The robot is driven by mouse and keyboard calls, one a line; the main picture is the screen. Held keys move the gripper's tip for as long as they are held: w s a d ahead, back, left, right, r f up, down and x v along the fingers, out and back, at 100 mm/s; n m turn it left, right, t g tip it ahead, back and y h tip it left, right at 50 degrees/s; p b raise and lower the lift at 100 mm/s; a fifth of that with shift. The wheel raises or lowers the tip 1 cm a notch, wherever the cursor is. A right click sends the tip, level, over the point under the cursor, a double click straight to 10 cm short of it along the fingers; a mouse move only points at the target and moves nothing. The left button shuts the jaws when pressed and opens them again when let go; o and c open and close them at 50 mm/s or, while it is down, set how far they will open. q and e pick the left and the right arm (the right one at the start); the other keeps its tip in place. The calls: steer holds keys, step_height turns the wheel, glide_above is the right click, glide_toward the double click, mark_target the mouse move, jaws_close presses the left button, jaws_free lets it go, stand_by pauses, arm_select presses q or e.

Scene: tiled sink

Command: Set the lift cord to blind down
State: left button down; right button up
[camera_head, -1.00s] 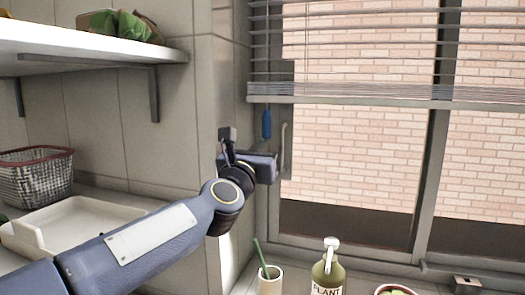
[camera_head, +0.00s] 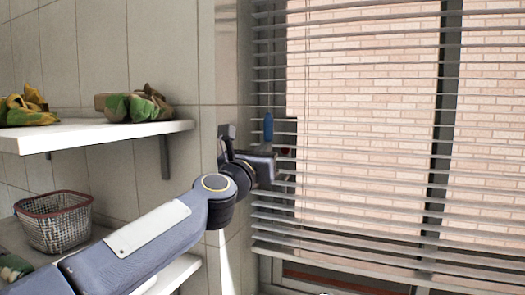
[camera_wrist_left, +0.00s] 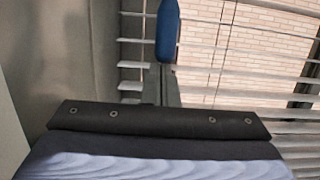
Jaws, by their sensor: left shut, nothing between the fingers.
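The window blind (camera_head: 360,185) hangs with its slats spread over most of the visible window, its bottom rail (camera_head: 340,267) low in the head view. The lift cord's blue handle (camera_head: 268,127) hangs at the blind's left side, just above my left gripper (camera_head: 278,161). In the left wrist view the blue handle (camera_wrist_left: 168,30) is just beyond the tips of my left gripper (camera_wrist_left: 166,85). The fingers are shut with nothing between them. Whether they touch the handle I cannot tell. My right gripper is not in view.
A white shelf (camera_head: 100,133) with bananas (camera_head: 28,106) and a green-brown bundle (camera_head: 138,104) juts from the tiled wall at left. A wire basket (camera_head: 55,222) stands below it. A wall corner is close left of my gripper.

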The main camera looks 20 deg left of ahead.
arm_select(q)
steer(key=shift+s+r, duration=0.15)
steer(key=shift+r, duration=0.2)
steer(key=s+d+f+m+g+h+b, duration=0.1)
steer(key=s+f+m+g, duration=0.4)
steer(key=s+f+m, duration=0.6)
steer(key=s+d+f+m+g+h+b, duration=0.1)
steer(key=s+f+m+g+b, duration=0.2)
steer(key=s+f+m, duration=0.8)
steer(key=s+d+f+m+g+h+b, duration=0.1)
steer(key=s+f+m+g, duration=0.6)
steer(key=f, duration=1.8)
steer(key=s+m+b, duration=0.1)
steer(key=s+m, duration=0.4)
steer(key=s, duration=0.1)
steer(key=shift+f, duration=0.4)
